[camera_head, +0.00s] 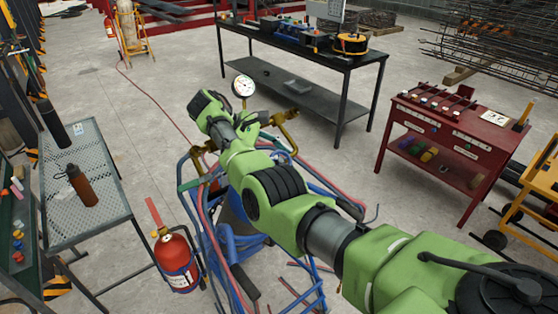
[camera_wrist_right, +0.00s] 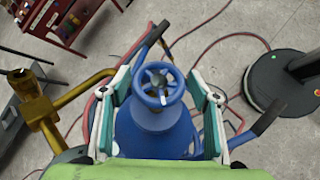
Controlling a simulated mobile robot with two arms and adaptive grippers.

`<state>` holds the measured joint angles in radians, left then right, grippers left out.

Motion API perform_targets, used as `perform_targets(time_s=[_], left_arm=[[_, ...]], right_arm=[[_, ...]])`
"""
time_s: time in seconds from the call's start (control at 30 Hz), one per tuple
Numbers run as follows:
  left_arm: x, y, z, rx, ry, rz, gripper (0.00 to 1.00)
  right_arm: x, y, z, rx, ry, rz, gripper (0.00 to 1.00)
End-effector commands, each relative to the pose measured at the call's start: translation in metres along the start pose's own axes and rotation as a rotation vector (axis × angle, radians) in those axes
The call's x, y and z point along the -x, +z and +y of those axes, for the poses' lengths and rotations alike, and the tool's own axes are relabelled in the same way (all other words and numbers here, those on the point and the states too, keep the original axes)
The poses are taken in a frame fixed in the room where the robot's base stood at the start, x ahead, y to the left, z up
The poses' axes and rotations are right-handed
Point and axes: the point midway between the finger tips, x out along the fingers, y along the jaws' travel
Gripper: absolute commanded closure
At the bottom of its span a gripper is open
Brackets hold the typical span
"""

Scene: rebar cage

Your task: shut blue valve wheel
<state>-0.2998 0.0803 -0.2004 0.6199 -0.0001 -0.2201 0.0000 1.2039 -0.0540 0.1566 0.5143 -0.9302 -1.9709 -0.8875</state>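The blue valve wheel (camera_wrist_right: 158,84) sits on top of a blue gas cylinder (camera_wrist_right: 155,132) in the right wrist view, near the middle. My right gripper (camera_wrist_right: 162,100) is open, with one pale, teal-edged finger on each side of the wheel and cylinder top. Gaps show between the fingers and the wheel, and I cannot tell the depth between them. In the head view my green right arm crosses over the blue cylinder (camera_head: 234,218) and hides most of its top; the wheel cannot be made out clearly there. My left gripper is not in view.
Hoses and a cart frame surround the cylinder. A pressure gauge (camera_head: 243,86) and brass fittings (camera_head: 286,122) are close to my arm. A red fire extinguisher (camera_head: 176,258), a perforated table (camera_head: 92,168), a black workbench (camera_head: 300,95) and a red cabinet (camera_head: 440,150) stand around.

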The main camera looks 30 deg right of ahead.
Motion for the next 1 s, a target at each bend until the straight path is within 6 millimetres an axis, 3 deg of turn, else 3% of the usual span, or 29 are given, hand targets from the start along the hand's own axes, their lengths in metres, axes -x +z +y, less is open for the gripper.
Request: perform_targets(time_s=[0.43, 1.0], left_arm=[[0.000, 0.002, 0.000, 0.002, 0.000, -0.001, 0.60], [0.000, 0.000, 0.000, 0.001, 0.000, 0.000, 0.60]], right_arm=[[0.006, 0.005, 0.004, -0.004, 0.003, 0.001, 0.37], [0.062, 0.054, 0.028, -0.003, 0.000, 0.004, 0.37]])
